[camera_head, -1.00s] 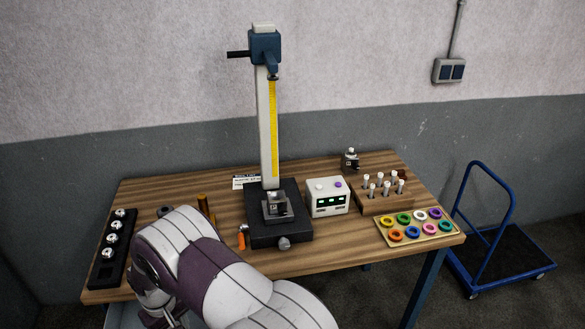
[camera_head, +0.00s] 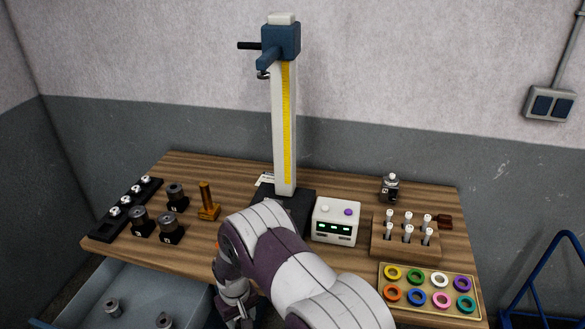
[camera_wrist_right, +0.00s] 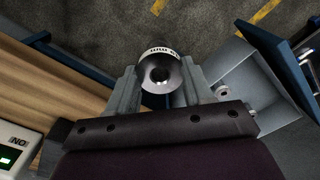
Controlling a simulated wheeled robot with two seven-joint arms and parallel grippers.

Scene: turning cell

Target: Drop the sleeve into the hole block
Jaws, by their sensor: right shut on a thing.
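My right gripper (camera_wrist_right: 160,90) is shut on a dark grey sleeve (camera_wrist_right: 160,68) with a round bore and a white label band. In the head view my right arm reaches down to the gripper (camera_head: 240,318), low in front of the table edge; the sleeve cannot be made out there. Several round grey pieces with bores stand on dark labelled blocks at the table's left: one in front (camera_head: 171,229), one left of it (camera_head: 140,219), one behind (camera_head: 176,197). I cannot tell which is the hole block. My left gripper is not in view.
An open drawer (camera_head: 85,290) at the front left holds grey sleeves (camera_head: 113,307). A brass post (camera_head: 207,203) stands right of the blocks. A tall column gauge (camera_head: 284,130), a white display box (camera_head: 336,220), a wooden pin rack (camera_head: 405,238) and a ring tray (camera_head: 475,283) lie further right.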

